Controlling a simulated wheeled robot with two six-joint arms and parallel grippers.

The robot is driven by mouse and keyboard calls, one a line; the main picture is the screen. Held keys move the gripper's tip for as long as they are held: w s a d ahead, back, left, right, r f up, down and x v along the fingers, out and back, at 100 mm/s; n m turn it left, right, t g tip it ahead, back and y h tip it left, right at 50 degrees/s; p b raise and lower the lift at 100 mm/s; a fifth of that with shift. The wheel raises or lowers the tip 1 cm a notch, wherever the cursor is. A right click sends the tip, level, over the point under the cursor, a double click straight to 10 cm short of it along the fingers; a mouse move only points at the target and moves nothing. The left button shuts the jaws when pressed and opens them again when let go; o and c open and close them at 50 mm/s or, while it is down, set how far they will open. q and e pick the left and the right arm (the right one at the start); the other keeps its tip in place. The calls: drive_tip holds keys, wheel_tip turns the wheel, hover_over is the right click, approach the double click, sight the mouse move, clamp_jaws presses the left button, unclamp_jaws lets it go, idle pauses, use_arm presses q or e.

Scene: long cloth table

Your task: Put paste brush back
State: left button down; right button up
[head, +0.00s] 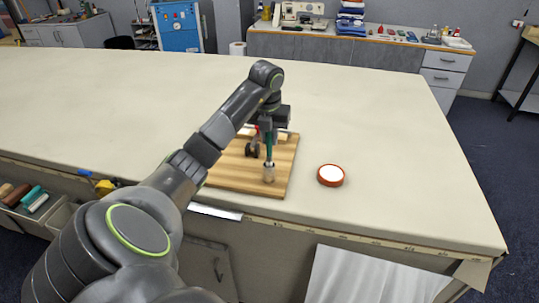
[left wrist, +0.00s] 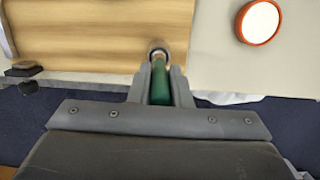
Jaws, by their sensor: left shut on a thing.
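My left gripper (head: 268,128) is shut on the green handle of the paste brush (head: 269,172). The brush hangs upright, its pale head down, over the front right part of a wooden board (head: 226,174). I cannot tell whether its tip touches the board. In the left wrist view, the fingers (left wrist: 161,80) close around the green handle (left wrist: 160,92), with a metal ring at its far end. A round paste pot (head: 331,175) with a red-orange rim and white top stands to the right of the board. It also shows in the left wrist view (left wrist: 259,21). My right gripper is out of view.
A small dark tool with wheel-like ends (head: 251,150) is on the board, partly hidden behind my arm. The cream cloth table (head: 400,140) is clear to the right and behind. Its front edge is close to the board. A bin of rolls (head: 22,198) is at the lower left.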

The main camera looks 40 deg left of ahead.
sight(269, 155)
use_arm(q)
wheel_tip(269, 155, down, 3)
drive_tip(key=shift+s+r+b, duration=0.15)
drive_tip(key=shift+b, duration=0.25)
drive_tip(key=shift+f+p, duration=0.65)
drive_tip(key=shift+f, duration=0.3)
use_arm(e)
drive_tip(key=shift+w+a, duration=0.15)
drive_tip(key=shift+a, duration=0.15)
use_arm(q)
drive_tip(key=shift+f, duration=0.15)
drive_tip(key=c, duration=1.3)
unclamp_jaws()
drive_tip(key=shift+c, duration=0.2)
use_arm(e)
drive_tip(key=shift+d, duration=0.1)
